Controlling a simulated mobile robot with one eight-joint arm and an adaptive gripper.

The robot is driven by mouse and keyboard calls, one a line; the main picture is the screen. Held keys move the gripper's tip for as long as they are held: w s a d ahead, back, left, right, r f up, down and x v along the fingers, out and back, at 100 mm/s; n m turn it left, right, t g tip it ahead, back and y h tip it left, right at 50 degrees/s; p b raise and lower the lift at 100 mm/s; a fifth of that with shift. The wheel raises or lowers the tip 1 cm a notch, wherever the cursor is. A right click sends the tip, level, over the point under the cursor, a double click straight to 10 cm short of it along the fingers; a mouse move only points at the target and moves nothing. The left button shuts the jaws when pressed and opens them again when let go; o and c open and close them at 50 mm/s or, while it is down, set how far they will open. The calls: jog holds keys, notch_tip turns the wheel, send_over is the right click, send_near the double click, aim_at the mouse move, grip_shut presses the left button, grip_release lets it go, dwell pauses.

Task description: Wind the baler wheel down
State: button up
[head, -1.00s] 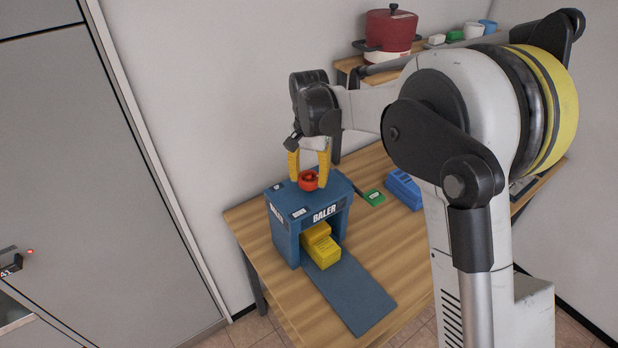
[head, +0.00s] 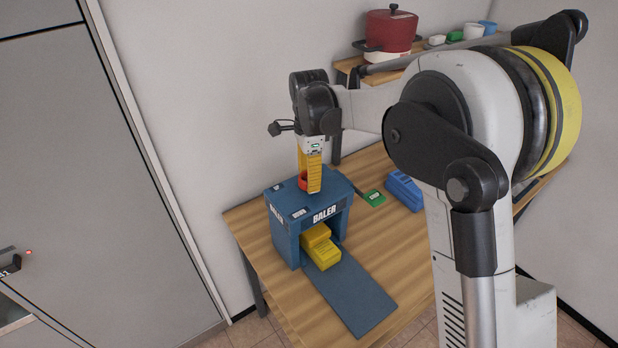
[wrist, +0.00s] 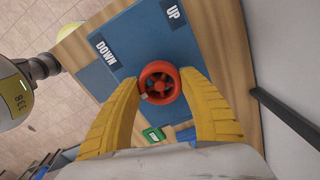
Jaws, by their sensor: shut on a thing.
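The blue baler (head: 292,238) stands on the wooden table with yellow blocks (head: 322,250) in its open front. Its red wheel (wrist: 159,83) sits on top, and a red edge of it shows in the head view (head: 302,181). My gripper (wrist: 162,88) points down over the wheel, its two yellow fingers on either side of the rim, shut on it. In the head view my gripper (head: 308,188) hides most of the wheel. A DOWN label (wrist: 106,51) and an UP label (wrist: 174,12) lie on the baler's top.
A blue ramp (head: 350,297) runs from the baler's front along the table (head: 262,268). A green item (head: 375,198) and a blue block (head: 404,190) lie to the right. A red pot (head: 391,32) stands on the back shelf. A wall is close behind.

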jog(key=m, duration=0.4)
jog(key=shift+m, duration=2.5)
jog(key=o, duration=1.2)
notch_tip(320, 180, up, 12)
